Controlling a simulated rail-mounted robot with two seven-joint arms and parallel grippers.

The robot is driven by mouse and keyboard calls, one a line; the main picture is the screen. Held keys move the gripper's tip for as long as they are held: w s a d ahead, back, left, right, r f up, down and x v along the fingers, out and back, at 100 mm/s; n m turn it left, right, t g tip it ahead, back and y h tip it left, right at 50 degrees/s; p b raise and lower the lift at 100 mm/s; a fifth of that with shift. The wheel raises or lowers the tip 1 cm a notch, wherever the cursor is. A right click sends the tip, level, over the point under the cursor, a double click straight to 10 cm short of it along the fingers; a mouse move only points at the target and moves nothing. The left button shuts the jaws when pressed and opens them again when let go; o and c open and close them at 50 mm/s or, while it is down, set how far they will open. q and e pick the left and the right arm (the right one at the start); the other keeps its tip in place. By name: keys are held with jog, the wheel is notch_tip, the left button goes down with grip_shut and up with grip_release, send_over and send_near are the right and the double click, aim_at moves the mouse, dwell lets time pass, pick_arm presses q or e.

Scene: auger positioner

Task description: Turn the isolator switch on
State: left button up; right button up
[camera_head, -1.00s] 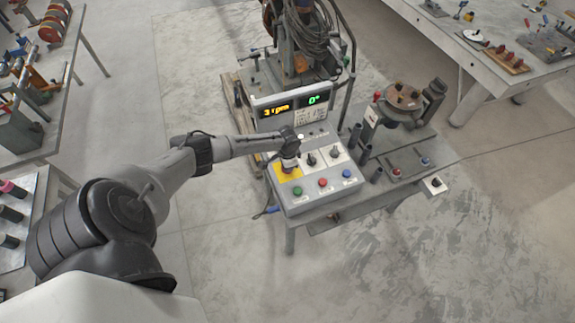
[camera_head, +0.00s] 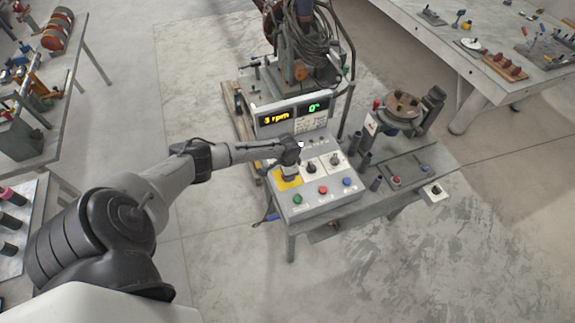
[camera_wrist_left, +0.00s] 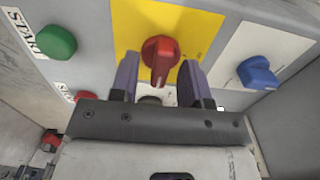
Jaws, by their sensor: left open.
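The isolator switch shows in the left wrist view as a red rotary knob (camera_wrist_left: 160,58) on a yellow plate (camera_wrist_left: 207,22), its grip pointing roughly up and down the picture. My left gripper (camera_wrist_left: 160,77) is open, with one dark purple finger on each side of the knob. I cannot tell whether either finger touches it. In the head view my left gripper (camera_head: 290,171) points down over the yellow plate (camera_head: 283,185) on the grey control box and hides the knob. My right gripper is in neither view.
The control box (camera_head: 320,208) also carries green (camera_head: 298,199), red (camera_head: 323,190) and blue (camera_head: 347,181) buttons and two black knobs. A display (camera_head: 291,116) reading 3 rpm and 0° stands behind it. Tool tables flank the open floor.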

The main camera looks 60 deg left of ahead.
pick_arm(q)
notch_tip(320, 180, up, 13)
jog(key=shift+r, duration=0.2)
dwell(0.3)
dwell(0.6)
